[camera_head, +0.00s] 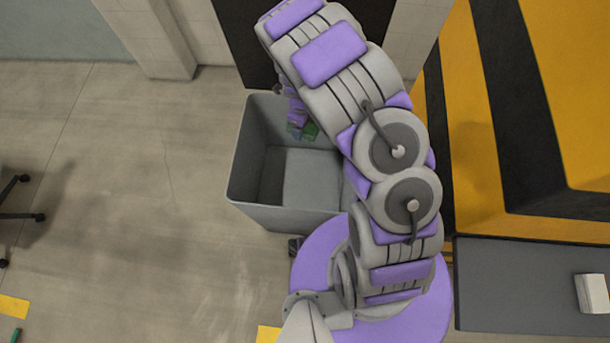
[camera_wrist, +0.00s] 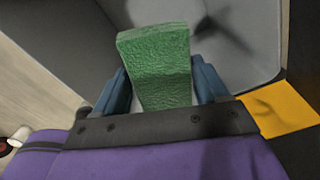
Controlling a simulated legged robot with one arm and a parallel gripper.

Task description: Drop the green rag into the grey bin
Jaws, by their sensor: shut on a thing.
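The grey bin (camera_head: 240,170) stands open on the floor in the head view, partly hidden behind my arm. My gripper (camera_head: 300,128) is over the bin's opening, near its far side. The green rag (camera_head: 311,130) shows as a small patch at the fingertips. In the wrist view the green rag (camera_wrist: 155,65) is clamped between the two blue fingers of my gripper (camera_wrist: 162,90) and sticks out past them. Grey bin walls (camera_wrist: 250,35) lie behind it. I cannot tell how far the rag is above the bin floor.
A yellow and black striped structure (camera_head: 560,110) stands at the right. A grey surface (camera_head: 520,290) at the lower right holds a white block (camera_head: 592,293). Chair legs (camera_head: 20,210) show at the left edge. The floor (camera_head: 130,200) left of the bin is clear.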

